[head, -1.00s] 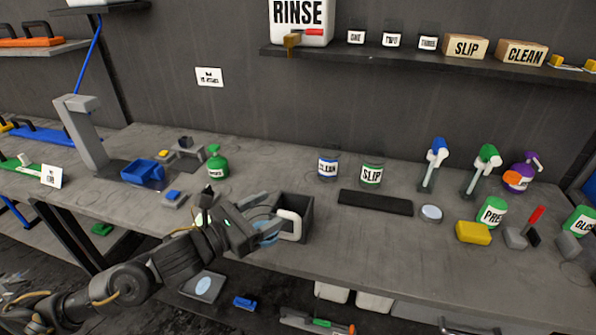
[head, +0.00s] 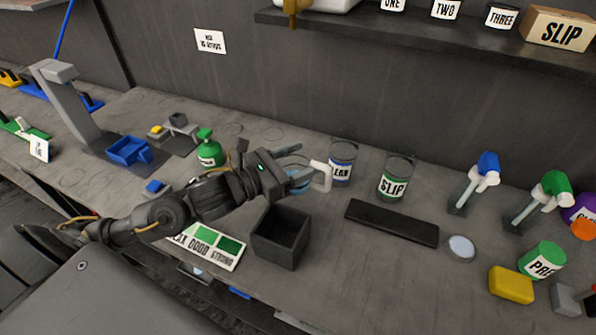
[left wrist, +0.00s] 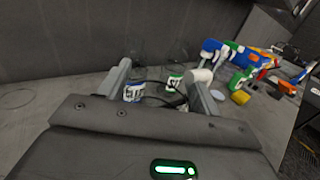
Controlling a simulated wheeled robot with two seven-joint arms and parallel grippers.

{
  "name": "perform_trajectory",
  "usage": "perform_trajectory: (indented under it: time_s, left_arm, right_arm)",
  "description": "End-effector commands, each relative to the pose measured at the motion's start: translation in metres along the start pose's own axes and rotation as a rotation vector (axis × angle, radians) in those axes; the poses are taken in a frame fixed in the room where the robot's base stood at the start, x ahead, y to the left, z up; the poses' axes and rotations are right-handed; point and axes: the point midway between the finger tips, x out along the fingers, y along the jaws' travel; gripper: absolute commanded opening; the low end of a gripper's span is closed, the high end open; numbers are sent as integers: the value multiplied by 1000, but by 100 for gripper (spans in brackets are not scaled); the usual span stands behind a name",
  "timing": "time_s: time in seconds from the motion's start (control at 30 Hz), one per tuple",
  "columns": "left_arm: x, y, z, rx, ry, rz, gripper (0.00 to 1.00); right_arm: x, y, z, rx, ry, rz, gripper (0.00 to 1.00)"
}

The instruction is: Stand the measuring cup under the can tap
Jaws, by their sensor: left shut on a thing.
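The measuring cup shows mainly as a white handle (head: 321,176) at the fingertips of my left gripper (head: 298,180); its clear body is hard to make out. My left gripper is shut on the cup and holds it above the bench, behind the dark open box. In the left wrist view the white handle (left wrist: 200,77) is by the right finger. The brass can tap (head: 293,5) is at the top edge of the head view, under the white can (head: 330,3) on the shelf, which is mostly cut off. The cup is well below and in front of the tap. My right gripper is not in view.
The dark open box (head: 281,246) stands empty at the bench front. The CLEAN jar (head: 341,170) and SLIP jar (head: 393,186) stand just right of the cup. A green bottle (head: 208,155) is behind my arm. The shelf edge (head: 400,34) overhangs the back of the bench.

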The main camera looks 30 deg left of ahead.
Motion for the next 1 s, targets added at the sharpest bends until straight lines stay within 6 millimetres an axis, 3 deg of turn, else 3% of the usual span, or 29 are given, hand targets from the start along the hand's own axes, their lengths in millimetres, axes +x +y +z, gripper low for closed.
perform_trajectory:
  time_s: [0.07, 0.17, 0.4, 0.5, 0.7, 1.0]
  left_arm:
    - [5, 7, -1, 1, 2, 2, 40]
    - [14, 24, -8, 2, 4, 5, 40]
    - [45, 80, -34, 1, 2, 9, 40]
    - [54, 94, -58, -2, 3, 7, 40]
    - [65, 113, -86, -1, 0, 5, 40]
    - [69, 120, -97, 1, 0, 5, 40]
  right_arm:
    - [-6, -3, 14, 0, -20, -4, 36]
    - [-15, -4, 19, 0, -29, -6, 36]
    - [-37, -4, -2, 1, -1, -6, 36]
    - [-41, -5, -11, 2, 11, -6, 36]
    - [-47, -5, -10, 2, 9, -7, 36]
    - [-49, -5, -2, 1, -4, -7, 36]
